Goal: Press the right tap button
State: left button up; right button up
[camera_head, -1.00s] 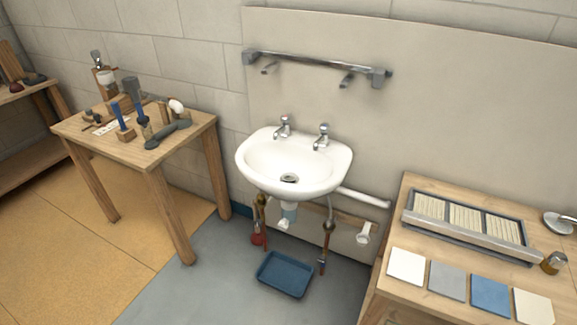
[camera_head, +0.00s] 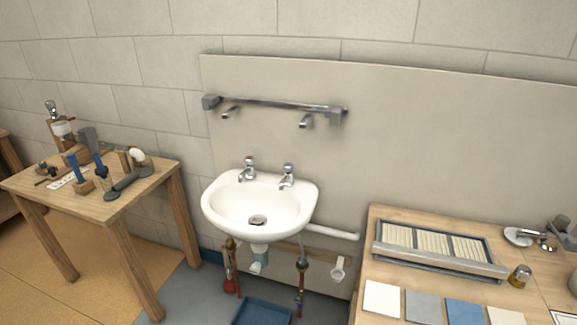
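The right tap (camera_head: 287,175) is a chrome pillar tap at the back right of the white washbasin (camera_head: 259,206), with its button on top. The left tap (camera_head: 248,169) stands at the back left of the basin and shows a small red mark on top. The basin is mounted on a pale panel on the wall. Neither of my grippers shows in the head view, so nothing of mine touches the taps.
A chrome rail (camera_head: 275,106) with two spouts is on the panel above the basin. A wooden tool table (camera_head: 115,212) stands at left, a wooden bench (camera_head: 372,258) with tiles at right. A blue tray (camera_head: 262,312) lies on the floor below the basin. The floor before the basin is partly visible.

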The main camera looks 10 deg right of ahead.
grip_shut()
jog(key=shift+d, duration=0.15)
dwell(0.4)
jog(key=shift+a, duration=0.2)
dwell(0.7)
